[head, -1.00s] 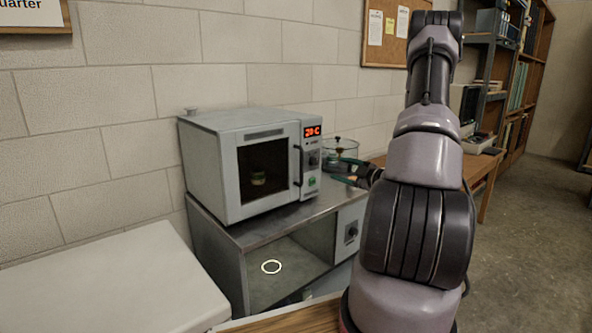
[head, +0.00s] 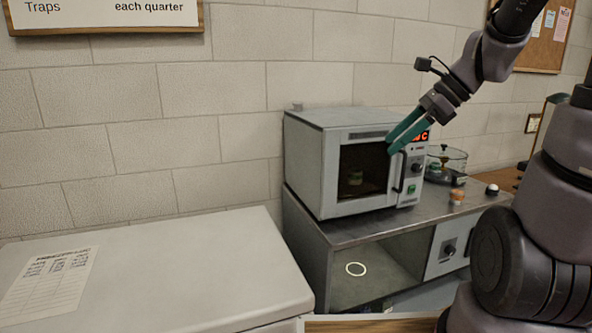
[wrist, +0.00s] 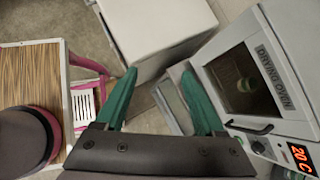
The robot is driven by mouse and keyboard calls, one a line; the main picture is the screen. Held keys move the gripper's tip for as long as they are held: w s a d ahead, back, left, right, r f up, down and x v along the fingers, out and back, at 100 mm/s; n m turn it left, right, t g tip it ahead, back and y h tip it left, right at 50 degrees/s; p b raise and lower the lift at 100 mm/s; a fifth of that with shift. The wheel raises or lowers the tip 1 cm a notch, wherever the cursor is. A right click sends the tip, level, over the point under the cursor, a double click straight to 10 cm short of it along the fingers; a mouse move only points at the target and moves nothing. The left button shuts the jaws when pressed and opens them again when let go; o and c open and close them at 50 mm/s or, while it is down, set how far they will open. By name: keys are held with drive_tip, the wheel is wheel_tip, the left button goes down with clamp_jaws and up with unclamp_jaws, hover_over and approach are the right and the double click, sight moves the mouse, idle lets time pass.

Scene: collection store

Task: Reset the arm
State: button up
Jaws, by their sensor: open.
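My gripper (head: 400,135) has two green fingers, spread apart with nothing between them. In the head view it is in front of the upper right part of the drying oven (head: 330,128), near the door handle, and hides part of its red display. In the wrist view my gripper (wrist: 168,98) points down, with the drying oven (wrist: 262,70) to the right of its fingers. My arm reaches in from the right side of the head view. Something small and green is behind the oven's window.
The oven stands on a metal cabinet (head: 345,240) with an open bay holding a white ring (head: 355,269). A white chest (head: 190,270) with a paper sheet (head: 47,285) is at left.

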drive_tip(key=s+d+r+n+t+h, duration=0.3)
drive_tip(key=s+r+n, duration=0.4)
drive_tip(key=n, duration=0.9)
drive_tip(key=s+t+h, duration=0.1)
drive_tip(key=h, duration=0.1)
drive_tip(key=shift+r+h, duration=0.15)
drive_tip(key=shift+h, duration=0.15)
drive_tip(key=shift+s, duration=0.1)
